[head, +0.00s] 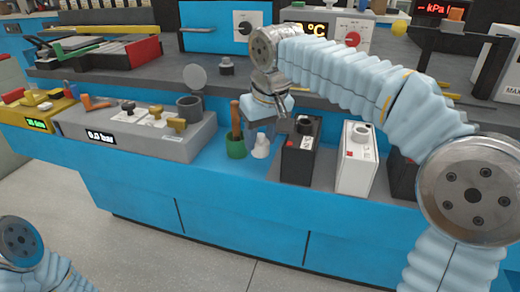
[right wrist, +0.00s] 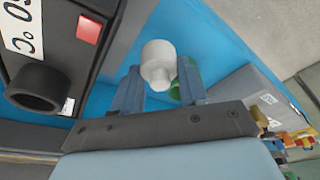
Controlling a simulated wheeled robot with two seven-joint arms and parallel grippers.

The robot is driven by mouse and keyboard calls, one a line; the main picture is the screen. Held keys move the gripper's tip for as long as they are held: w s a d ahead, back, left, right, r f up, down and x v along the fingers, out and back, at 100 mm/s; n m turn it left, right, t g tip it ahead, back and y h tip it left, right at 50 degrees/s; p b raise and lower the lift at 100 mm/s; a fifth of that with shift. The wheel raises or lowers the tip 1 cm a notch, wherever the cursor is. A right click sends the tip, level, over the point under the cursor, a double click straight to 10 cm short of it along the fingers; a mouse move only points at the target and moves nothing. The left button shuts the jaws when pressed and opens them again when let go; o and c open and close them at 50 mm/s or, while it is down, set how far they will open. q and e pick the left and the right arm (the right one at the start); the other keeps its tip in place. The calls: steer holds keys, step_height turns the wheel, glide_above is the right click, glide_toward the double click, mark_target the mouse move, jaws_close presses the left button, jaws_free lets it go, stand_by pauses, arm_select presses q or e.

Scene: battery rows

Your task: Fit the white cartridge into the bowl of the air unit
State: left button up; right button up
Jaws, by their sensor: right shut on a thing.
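The white cartridge (head: 262,146) is a small pale piece at the middle of the blue counter, right of the green cup. My right gripper (head: 264,133) points down over it and is shut on it. The right wrist view shows the cartridge (right wrist: 158,62) between the two blue fingers (right wrist: 158,88). I cannot tell whether it touches the counter. The air unit (head: 150,140) is a grey box with a "0.0 bar" display, left of the gripper. Its dark round bowl (head: 189,108) stands at its right end, with a round lid (head: 195,76) raised behind. My left gripper is out of view.
A green cup (head: 236,149) with a brown-handled tool stands between air unit and cartridge. A black battery (head: 297,163) and a white battery (head: 355,168) stand to the right. A yellow device (head: 35,115) sits far left. A raised back shelf (head: 150,78) runs behind.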

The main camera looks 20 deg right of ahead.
mark_target(262, 139)
steer(key=shift+f, duration=1.4)
steer(key=shift+f, duration=0.1)
steer(key=o, duration=1)
steer(key=shift+o, duration=0.2)
